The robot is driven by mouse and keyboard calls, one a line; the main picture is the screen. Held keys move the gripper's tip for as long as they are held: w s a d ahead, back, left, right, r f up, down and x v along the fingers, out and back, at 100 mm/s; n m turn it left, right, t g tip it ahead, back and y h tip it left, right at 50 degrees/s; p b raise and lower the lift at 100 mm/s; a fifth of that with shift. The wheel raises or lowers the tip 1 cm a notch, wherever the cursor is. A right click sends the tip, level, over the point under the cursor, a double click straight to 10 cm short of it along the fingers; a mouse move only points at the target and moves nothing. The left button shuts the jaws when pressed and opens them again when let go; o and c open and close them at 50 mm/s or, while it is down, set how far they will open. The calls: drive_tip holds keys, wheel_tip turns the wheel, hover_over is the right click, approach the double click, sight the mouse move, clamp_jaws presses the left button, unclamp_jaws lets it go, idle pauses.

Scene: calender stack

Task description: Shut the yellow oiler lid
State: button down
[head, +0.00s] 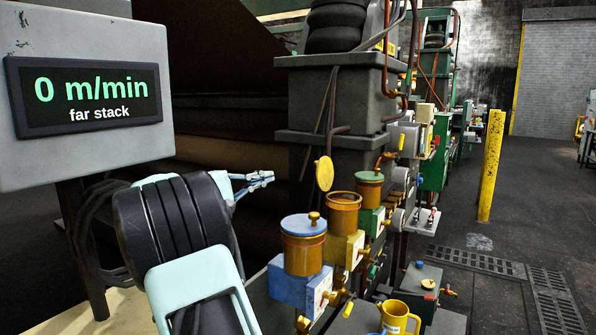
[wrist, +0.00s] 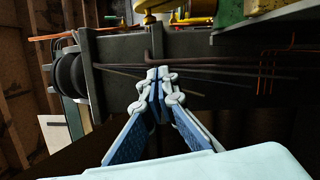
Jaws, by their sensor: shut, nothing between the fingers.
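The yellow oiler (head: 344,214) is the middle one of three oilers, an amber cup on a yellow block. Its round yellow lid (head: 324,173) stands open, upright at the cup's left edge. My gripper (head: 268,178) is shut and empty, left of the lid and at about its height in the picture, with a visible gap between them. In the wrist view my gripper's fingertips (wrist: 158,75) are together, in front of a dark machine body. I cannot tell whether the yellow part at the top of that view is the lid.
The blue oiler (head: 303,248) stands nearer, its blue lid down with a brass knob. The green oiler (head: 369,190) stands behind, its lid down. A yellow jug (head: 398,319) is at the bottom. A display box (head: 87,95) reads 0 m/min, far stack. A yellow post (head: 491,165) stands right.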

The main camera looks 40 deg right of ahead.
sight(320, 161)
drive_tip(key=s+d+r+p, duration=0.1)
drive_tip(key=s+d, duration=0.2)
drive_tip(key=d, duration=0.8)
drive_tip(key=shift+s+r, duration=0.15)
drive_tip(key=shift+s, duration=0.1)
